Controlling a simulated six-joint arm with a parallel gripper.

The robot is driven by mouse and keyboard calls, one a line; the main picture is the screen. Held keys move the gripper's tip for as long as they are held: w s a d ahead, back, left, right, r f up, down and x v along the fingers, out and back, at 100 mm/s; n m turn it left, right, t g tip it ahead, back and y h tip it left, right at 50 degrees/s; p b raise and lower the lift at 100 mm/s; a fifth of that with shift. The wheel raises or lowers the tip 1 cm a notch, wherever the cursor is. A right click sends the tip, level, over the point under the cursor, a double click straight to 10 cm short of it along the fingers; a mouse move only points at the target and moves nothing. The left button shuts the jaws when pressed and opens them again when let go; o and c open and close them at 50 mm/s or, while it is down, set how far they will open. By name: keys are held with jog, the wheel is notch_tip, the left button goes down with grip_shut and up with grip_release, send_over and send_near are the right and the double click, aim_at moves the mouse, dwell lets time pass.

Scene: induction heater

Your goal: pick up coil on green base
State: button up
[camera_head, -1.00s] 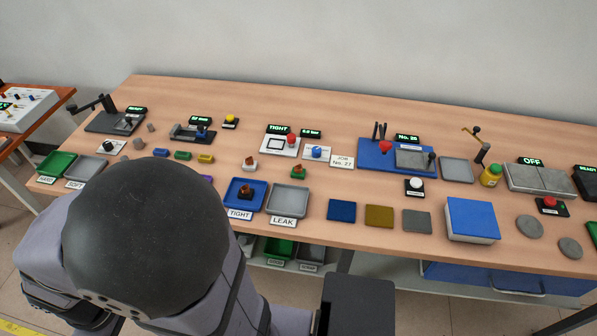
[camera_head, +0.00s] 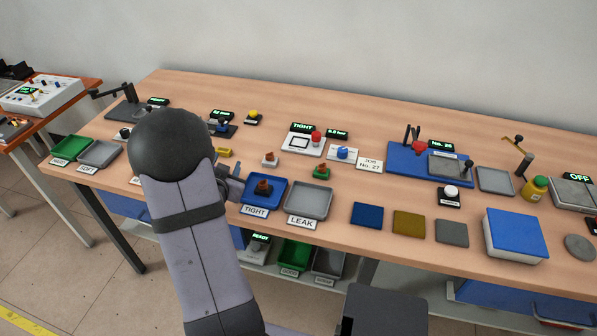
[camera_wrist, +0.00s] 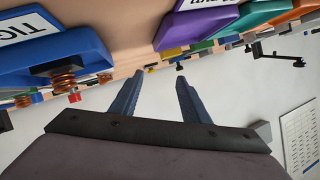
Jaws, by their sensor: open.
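The coil on the green base (camera_head: 321,172) is a small copper-brown coil standing on the table, behind the grey LEAK tray (camera_head: 309,200). My gripper (camera_head: 236,184) is left of it in the head view, beside the blue TIGHT tray (camera_head: 248,203), and apart from the coil. In the wrist view the two fingers (camera_wrist: 160,75) are spread with nothing between them.
Another coil (camera_head: 264,187) stands in the TIGHT tray, and one on a white base (camera_head: 270,158) stands behind it. A tester with a red button (camera_head: 316,138) is behind the green base. Blue, ochre and grey pads (camera_head: 408,223) lie to the right.

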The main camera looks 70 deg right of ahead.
aim_at(320, 168)
jog(key=s+d+g+p, duration=0.1)
jog(key=s, duration=0.3)
jog(key=s+m+g+p, duration=0.1)
jog(key=s+g, duration=0.1)
jog(key=s, duration=0.2)
jog(key=s+d+g+p, duration=0.1)
jog(key=s, duration=0.3)
jog(key=shift+s+d+r+g+h, duration=0.3)
jog(key=shift+s+d+r, duration=0.05)
jog(key=s+g, duration=0.1)
jog(key=s, duration=0.2)
jog(key=s+g+p, duration=0.1)
jog(key=s, duration=0.3)
jog(key=s+a+m+g+p, duration=0.1)
jog(key=s, duration=0.2)
jog(key=shift+s+f+g, duration=0.2)
jog(key=shift+f+g, duration=0.2)
jog(key=shift+y, duration=0.4)
jog(key=shift+w+p+x, duration=0.15)
jog(key=shift+p+x, duration=0.5)
jog(key=shift+x, duration=1.2)
jog(key=shift+w+p+x, duration=0.1)
jog(key=shift+p+x, duration=0.55)
jog(key=shift+x, duration=1.25)
jog(key=shift+f, duration=0.15)
grip_shut()
